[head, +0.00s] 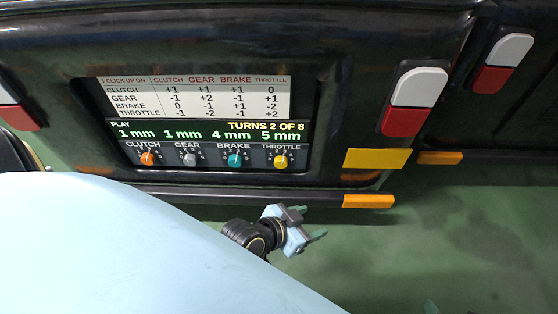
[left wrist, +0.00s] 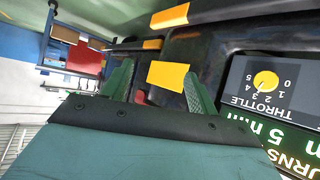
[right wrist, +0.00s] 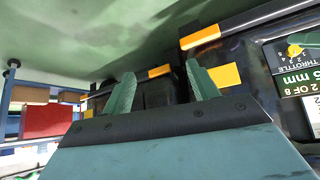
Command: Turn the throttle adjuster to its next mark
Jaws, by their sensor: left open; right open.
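The throttle adjuster (head: 281,162) is a yellow knob at the right end of the knob row on the dark panel. It shows at the right edge of the left wrist view (left wrist: 265,81) and of the right wrist view (right wrist: 295,51). The display above it reads 5 mm for throttle. My left gripper (head: 308,222) is open and empty, below the panel and apart from the knob; its fingers also show in the left wrist view (left wrist: 158,72). My right gripper (right wrist: 160,72) is open and empty in its wrist view, away from the knob.
Beside the throttle are orange clutch (head: 147,159), grey gear (head: 190,159) and teal brake (head: 235,160) knobs. The screen (head: 205,131) reads turns 2 of 8. A bumper ledge (head: 220,191) runs below the panel. Green floor (head: 450,230) is clear at right.

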